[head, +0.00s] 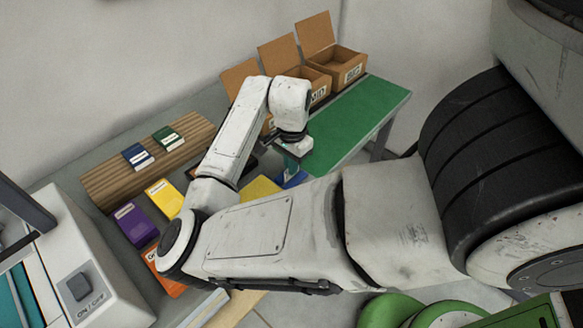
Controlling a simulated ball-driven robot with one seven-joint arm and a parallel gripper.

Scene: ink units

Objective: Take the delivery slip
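I cannot make out a delivery slip in the head view. My gripper (290,163) points down over the work table, at the left end of the green mat (345,125). Its fingers are small and partly hidden, so I cannot tell whether they are open or shut. A blue item (294,180) shows just below it, partly hidden by my arm; I cannot tell whether they touch. My arm crosses the middle of the view and hides part of the table.
Open cardboard boxes (338,65) with labels stand along the back. A brown ribbed rack (110,182) holds a blue unit (138,156) and a green unit (168,138). Purple (135,224), yellow (164,197) and orange (167,285) units lie in front. A machine with an ON/OFF switch (80,286) stands left.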

